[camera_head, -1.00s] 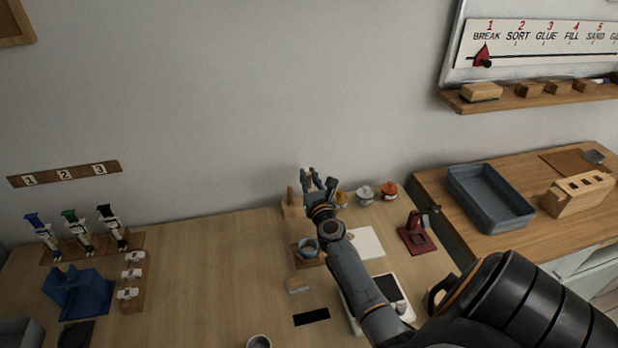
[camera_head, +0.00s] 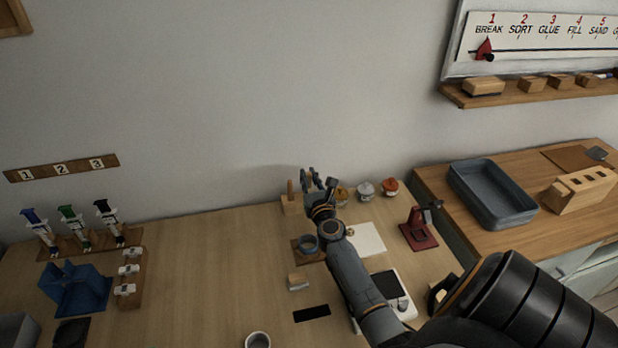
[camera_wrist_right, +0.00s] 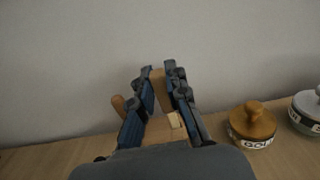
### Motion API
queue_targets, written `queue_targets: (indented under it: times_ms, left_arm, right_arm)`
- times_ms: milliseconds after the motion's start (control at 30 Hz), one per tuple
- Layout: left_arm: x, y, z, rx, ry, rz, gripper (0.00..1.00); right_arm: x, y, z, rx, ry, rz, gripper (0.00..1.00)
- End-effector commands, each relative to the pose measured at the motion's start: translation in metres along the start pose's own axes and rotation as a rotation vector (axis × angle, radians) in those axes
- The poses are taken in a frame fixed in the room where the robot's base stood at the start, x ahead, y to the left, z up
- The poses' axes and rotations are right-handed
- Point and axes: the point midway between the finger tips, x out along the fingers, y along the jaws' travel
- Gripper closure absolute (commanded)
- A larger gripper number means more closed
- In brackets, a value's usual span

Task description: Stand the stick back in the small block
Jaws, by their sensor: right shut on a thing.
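The small wooden block (camera_head: 291,208) stands at the back of the bench near the wall. One stick (camera_head: 290,188) stands upright in it and also shows left of the fingers in the right wrist view (camera_wrist_right: 118,104). My right gripper (camera_head: 318,181) is just right of the block, its fingers pointing up and toward the wall. In the right wrist view the gripper (camera_wrist_right: 159,80) is shut on another wooden stick (camera_wrist_right: 161,92), which looks slightly tilted. The fingers hide part of the block, and I cannot tell whether the held stick touches it. My left gripper is not in view.
Lidded jars (camera_head: 365,190) stand close to the right of my gripper. A round cup (camera_head: 308,244) on a wooden base, a white sheet (camera_head: 367,240) and a scale (camera_head: 392,288) lie nearer. A red stand (camera_head: 418,232) is at right. The bench's left middle is clear.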

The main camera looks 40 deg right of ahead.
Motion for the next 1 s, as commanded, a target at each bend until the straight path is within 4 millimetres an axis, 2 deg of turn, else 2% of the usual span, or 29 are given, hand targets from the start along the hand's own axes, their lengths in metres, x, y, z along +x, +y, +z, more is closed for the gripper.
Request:
queue_targets:
  times_ms: [967,1000]
  left_arm:
    - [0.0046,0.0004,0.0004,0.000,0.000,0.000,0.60]
    - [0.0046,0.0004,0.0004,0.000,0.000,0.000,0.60]
  right_arm:
    - [0.0001,-0.0002,-0.0040,0.000,0.000,0.000,1.00]
    - [0.0001,-0.0002,-0.0040,0.000,0.000,0.000,0.80]
